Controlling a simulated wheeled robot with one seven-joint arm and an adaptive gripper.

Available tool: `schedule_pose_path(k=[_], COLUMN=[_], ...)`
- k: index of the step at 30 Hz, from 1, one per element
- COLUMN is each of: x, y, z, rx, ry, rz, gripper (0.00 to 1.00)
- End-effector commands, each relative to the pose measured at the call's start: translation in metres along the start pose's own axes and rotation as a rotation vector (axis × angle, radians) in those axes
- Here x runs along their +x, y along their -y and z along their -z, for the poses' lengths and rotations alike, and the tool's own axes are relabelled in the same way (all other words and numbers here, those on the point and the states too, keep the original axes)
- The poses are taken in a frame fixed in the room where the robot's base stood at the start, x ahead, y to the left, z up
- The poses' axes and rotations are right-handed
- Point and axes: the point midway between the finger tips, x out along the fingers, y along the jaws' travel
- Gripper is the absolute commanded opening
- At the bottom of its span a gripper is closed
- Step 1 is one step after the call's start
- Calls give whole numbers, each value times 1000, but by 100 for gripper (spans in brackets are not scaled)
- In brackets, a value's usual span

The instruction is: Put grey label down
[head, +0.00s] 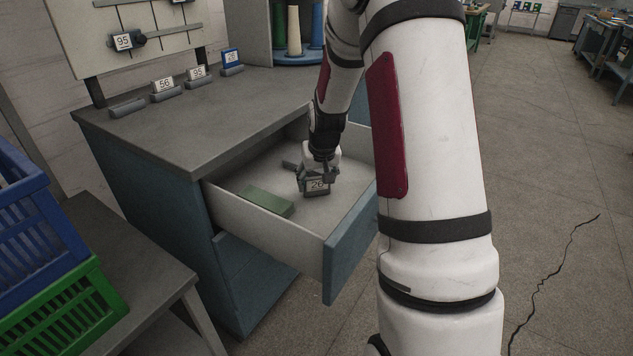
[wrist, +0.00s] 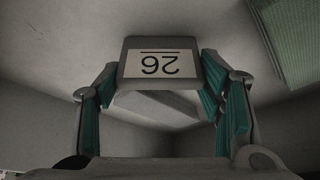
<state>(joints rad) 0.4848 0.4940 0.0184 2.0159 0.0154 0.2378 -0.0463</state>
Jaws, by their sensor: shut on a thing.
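The grey label (head: 317,186) has a white face with the number 26. It is in the open drawer (head: 278,227) of the blue bench, in the head view. My gripper (head: 318,175) is shut on the label, with one finger on each side of it. The wrist view shows the label (wrist: 161,62) upside down between the fingers of my gripper (wrist: 161,85). I cannot tell whether the label touches the drawer floor.
A green block (head: 266,202) lies in the drawer, left of the label; it also shows in the wrist view (wrist: 293,38). Several labels in holders stand on the bench top (head: 200,112). A blue crate (head: 30,225) and a green crate (head: 75,310) stand at the left.

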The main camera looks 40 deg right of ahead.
Motion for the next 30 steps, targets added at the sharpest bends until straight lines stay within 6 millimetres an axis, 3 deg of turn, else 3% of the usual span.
schedule_pose_path(k=[11, 12, 14, 25, 30], x=[4, 3, 3, 1, -20], y=[0, 0, 0, 0, 0], z=[-2, -1, -1, 0, 1], rx=[0, 0, 0, 0, 0], ry=[-1, 0, 0, -1, -3], rz=[0, 0, 0, 0, 0], gripper=[36, 71, 82, 82, 82])
